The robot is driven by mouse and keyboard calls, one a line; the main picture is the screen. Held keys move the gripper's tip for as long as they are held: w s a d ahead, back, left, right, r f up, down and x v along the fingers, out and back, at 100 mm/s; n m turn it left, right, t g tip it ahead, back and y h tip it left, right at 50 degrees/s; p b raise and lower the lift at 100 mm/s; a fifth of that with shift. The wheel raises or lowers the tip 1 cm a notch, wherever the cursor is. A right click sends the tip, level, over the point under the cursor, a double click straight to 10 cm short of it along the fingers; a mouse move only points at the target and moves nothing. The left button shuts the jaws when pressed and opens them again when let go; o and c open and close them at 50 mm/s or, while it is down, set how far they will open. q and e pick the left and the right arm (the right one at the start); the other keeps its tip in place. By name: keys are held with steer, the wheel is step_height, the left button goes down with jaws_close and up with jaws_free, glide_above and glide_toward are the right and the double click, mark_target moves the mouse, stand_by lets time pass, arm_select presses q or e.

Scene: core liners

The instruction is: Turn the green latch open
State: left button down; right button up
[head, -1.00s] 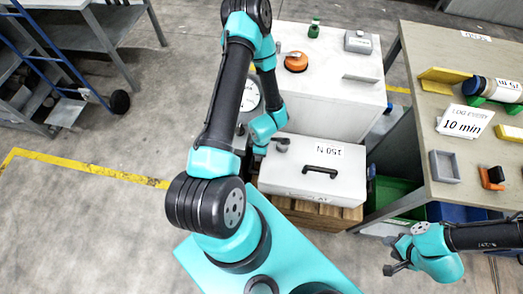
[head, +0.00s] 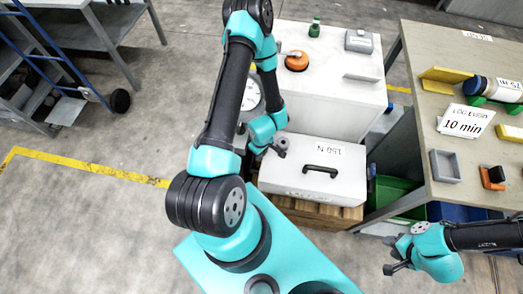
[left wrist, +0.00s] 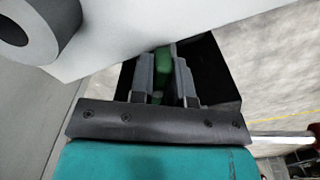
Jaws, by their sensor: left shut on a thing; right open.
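The green latch (left wrist: 163,60) shows in the left wrist view between the two dark grey fingers of my left gripper (left wrist: 164,78). The fingers are shut on it, and they hide part of it. In the head view my left gripper (head: 257,150) is at the left edge of the white case (head: 300,185) marked 150 N. The latch cannot be made out there behind my wrist. My right gripper (head: 397,268) is open and empty at the lower right, over the floor and apart from the case.
The case has a black handle (head: 321,169) and a dark grey knob (head: 281,145) near my left gripper. It rests on a wooden pallet (head: 310,211). A white cabinet (head: 328,95) stands behind it. A workbench (head: 415,110) with several items is at the right.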

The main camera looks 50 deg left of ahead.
arm_select(q)
steer(key=shift+s+m, duration=0.1)
steer(key=shift+m, duration=0.9)
steer(key=c, duration=1.1)
jaws_free()
steer(key=shift+r, duration=0.1)
step_height(320, 180, up, 17)
steer(key=shift+r, duration=0.15)
